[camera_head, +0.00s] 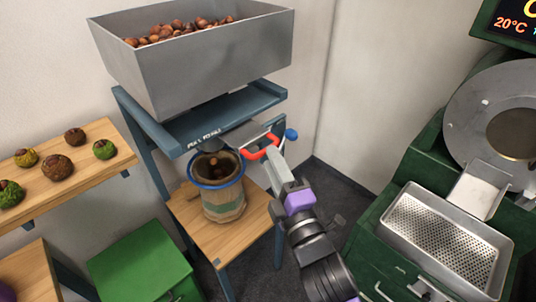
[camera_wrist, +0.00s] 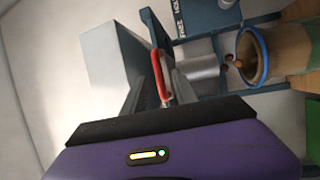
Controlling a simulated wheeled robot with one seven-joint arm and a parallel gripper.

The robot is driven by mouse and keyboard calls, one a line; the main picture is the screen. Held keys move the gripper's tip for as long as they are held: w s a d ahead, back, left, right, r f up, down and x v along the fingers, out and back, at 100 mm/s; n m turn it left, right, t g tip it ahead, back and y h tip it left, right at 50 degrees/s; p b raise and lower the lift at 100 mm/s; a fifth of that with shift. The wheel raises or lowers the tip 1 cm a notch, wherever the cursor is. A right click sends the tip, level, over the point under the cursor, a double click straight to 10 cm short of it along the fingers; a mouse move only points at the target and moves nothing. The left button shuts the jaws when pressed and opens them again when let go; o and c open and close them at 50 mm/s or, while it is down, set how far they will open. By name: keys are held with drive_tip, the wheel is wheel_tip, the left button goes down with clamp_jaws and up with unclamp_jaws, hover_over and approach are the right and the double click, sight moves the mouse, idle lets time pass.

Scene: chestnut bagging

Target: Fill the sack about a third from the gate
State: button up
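The sack (camera_head: 224,207) stands upright under the hopper with its mouth open around a blue rim. Chestnuts (camera_head: 213,161) show at its dark mouth; in the wrist view, a few chestnuts (camera_wrist: 229,59) appear in the air between the chute and the sack (camera_wrist: 290,50). The grey gate plate (camera_head: 243,135) has a red handle (camera_head: 262,152), also in the wrist view (camera_wrist: 159,76). My gripper (camera_head: 272,152) is at the handle, its fingers closed around it. The fill level inside the sack is hidden in shadow.
The grey hopper (camera_head: 200,62) above holds many chestnuts on a blue stand (camera_head: 150,130). A blue knob (camera_head: 291,134) sits right of the handle. A wooden shelf (camera_head: 95,165) with husked fruits is left. A green box (camera_head: 145,262) and a green machine with perforated tray (camera_head: 425,262) flank the stand.

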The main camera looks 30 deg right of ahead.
drive_tip(key=s, duration=0.3)
drive_tip(key=shift+s+a+f+b, duration=0.15)
drive_tip(key=shift+s+f+b, duration=0.1)
drive_tip(key=shift+f+b, duration=0.1)
idle(1.3)
drive_tip(key=shift+w+d+r+p, duration=0.1)
drive_tip(key=shift+w+r+p, duration=0.15)
drive_tip(key=shift+w+p, duration=0.95)
drive_tip(key=shift+w+d+r+p, duration=0.1)
drive_tip(key=shift+w+r+p, duration=0.15)
drive_tip(key=shift+w+p, duration=0.95)
drive_tip(key=shift+w+d+r+p, duration=0.1)
drive_tip(key=shift+w+r+p, duration=0.15)
drive_tip(key=shift+w+p, duration=0.95)
drive_tip(key=shift+w+b, duration=0.25)
drive_tip(key=shift+b, duration=0.05)
drive_tip(key=shift+a, duration=0.1)
clamp_jaws()
